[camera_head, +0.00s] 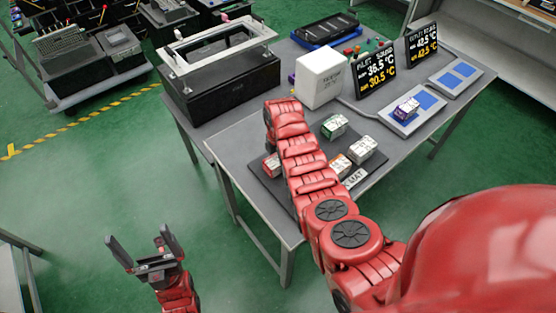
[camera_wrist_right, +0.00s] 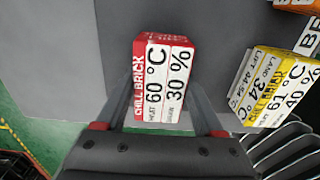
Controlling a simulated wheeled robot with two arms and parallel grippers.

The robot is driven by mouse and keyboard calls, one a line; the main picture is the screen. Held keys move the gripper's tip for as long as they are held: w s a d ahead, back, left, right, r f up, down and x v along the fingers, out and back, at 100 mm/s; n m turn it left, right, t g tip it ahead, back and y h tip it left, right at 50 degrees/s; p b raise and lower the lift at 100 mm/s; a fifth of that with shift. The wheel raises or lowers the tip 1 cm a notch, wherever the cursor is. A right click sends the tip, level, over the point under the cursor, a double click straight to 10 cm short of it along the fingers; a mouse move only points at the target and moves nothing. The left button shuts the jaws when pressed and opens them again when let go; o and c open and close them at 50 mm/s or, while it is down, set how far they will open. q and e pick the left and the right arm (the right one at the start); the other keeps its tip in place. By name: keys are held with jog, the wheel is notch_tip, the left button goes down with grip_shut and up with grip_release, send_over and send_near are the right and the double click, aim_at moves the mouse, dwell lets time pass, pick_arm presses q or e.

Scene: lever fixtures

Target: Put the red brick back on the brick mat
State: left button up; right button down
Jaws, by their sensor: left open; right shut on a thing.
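The red brick (camera_wrist_right: 162,80), with white panels reading 60 °C and 30 %, is between the fingers of my right gripper (camera_wrist_right: 160,108), which is shut on it. In the head view the red brick (camera_head: 271,166) shows at the left side of the dark brick mat (camera_head: 267,187), partly behind my right arm. My arm hides the right gripper there. The brick is over the mat's darker surface; I cannot tell whether it touches it. My left gripper (camera_head: 143,246) is open and empty, away from the table over the floor.
Other bricks on the mat include a green one (camera_head: 335,127), an orange one (camera_head: 340,167) and a yellow one (camera_wrist_right: 278,92). A white block (camera_head: 320,77) stands behind the mat. A purple brick (camera_head: 406,109) sits on a blue-topped plate. A black fixture (camera_head: 220,80) stands at the table's left.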

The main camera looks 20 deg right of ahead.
grip_release()
